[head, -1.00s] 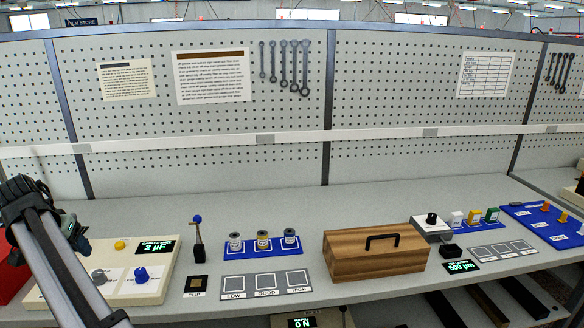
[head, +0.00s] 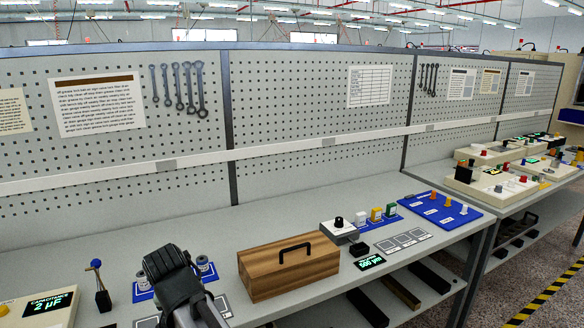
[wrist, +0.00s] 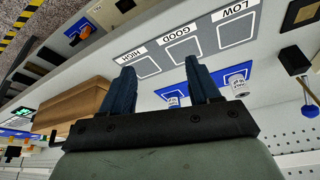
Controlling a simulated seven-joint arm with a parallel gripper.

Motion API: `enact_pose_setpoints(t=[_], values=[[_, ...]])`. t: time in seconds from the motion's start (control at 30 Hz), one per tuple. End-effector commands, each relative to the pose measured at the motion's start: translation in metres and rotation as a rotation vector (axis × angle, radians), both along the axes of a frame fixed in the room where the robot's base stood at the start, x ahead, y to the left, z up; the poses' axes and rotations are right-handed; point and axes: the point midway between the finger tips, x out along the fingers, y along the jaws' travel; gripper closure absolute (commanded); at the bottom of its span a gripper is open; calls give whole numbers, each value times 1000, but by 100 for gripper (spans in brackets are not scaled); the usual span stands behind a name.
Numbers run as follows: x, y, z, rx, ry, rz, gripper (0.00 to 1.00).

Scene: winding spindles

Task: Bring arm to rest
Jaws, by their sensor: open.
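My gripper (wrist: 161,88) shows in the wrist view with its two blue fingers apart and nothing between them. In the head view my arm rises from the bottom edge, left of the wooden box (head: 290,270), and its dark wrist covers part of the blue spool rack (head: 146,292). The gripper's fingertips are hidden there. In the wrist view the fingers lie over the bench near the LOW, GOOD and HIGH pads (wrist: 184,48). White spools (wrist: 238,84) stand on the blue rack beside the right finger. I cannot tell the height of the fingers above the bench.
The wooden box with a black handle stands right of my arm. A blue tray (head: 440,212) with pegs lies further right. At left are a capacitance unit (head: 45,305) showing 2 µF and a blue-knobbed lever (head: 100,285). The pegboard (head: 290,130) closes the back.

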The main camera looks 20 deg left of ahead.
Motion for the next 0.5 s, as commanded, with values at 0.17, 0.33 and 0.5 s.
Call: enact_pose_setpoints(t=[0.17,0.33,0.5], values=[[32,-85,-39,-25,17,-66,39],[60,-143,-93,-77,62,-113,39],[80,-185,-146,-129,115,-143,39]])
